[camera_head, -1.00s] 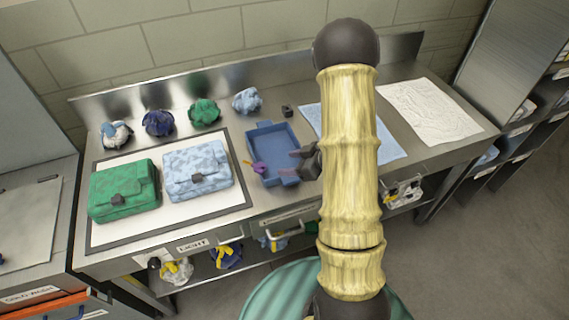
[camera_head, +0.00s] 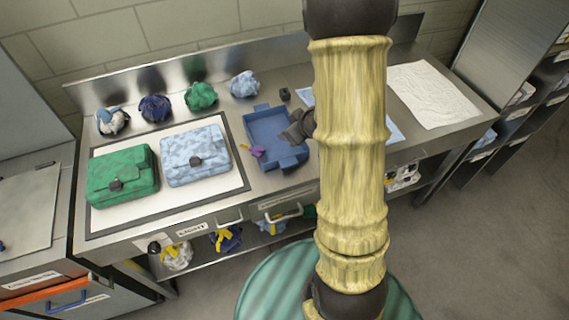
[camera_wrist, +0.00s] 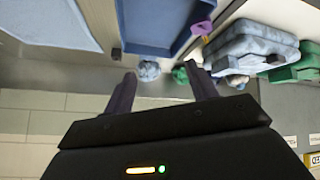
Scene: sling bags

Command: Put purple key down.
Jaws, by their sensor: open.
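The purple key (camera_head: 255,151) is at the left edge of the blue tray (camera_head: 289,161), with a small yellow part beside it. I cannot tell whether it rests on the rim or just inside. In the wrist view, the purple key (camera_wrist: 202,28) shows by the edge of the blue tray (camera_wrist: 150,48). My gripper (camera_head: 286,134) is over the right side of the tray, apart from the key. In the wrist view, my gripper (camera_wrist: 163,88) has its two fingers spread with nothing between them. My arm hides part of the counter behind.
A green bag (camera_head: 122,177) and a light blue bag (camera_head: 195,156) lie on a white mat with a dark border (camera_head: 170,213), left of the tray. Several crumpled bundles line the back. A small dark block (camera_head: 285,94) stands behind the tray. A white sheet (camera_head: 430,94) lies right.

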